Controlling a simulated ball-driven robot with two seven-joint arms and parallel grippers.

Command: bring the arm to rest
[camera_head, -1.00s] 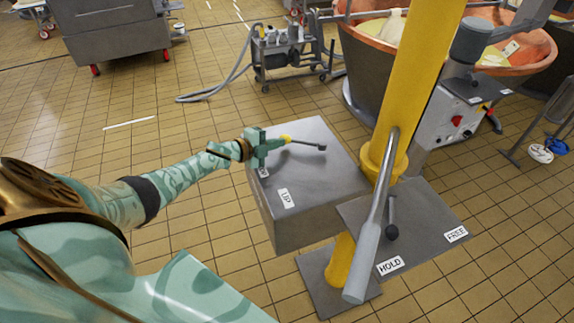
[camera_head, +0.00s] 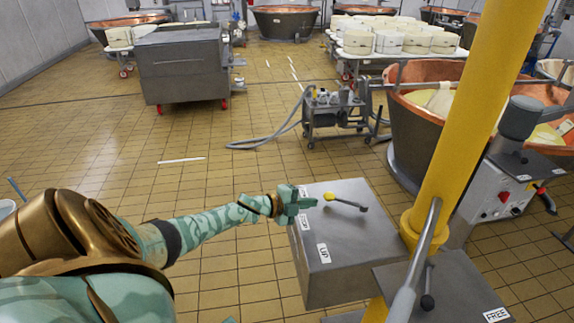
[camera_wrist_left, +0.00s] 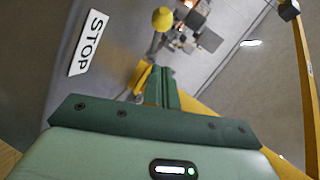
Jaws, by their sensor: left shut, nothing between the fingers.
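My left gripper (camera_head: 308,204) is shut and empty at the left edge of the grey metal box (camera_head: 345,262). It is a short gap to the left of the yellow knob (camera_head: 328,196) of a small lever lying over the box top. In the left wrist view the shut fingers (camera_wrist_left: 155,88) point toward the yellow knob (camera_wrist_left: 162,18), which is apart from them. A STOP label (camera_wrist_left: 88,42) is on the box there. An UP label (camera_head: 324,253) is nearer the front. My left arm reaches out from the lower left. My right gripper is not in view.
A yellow post (camera_head: 478,120) with a long grey lever (camera_head: 415,260) stands right of the box, beside a plate marked FREE (camera_head: 496,314). Copper vats (camera_head: 420,115), a pump cart (camera_head: 335,115) and a hose lie beyond. The tiled floor left of the box is clear.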

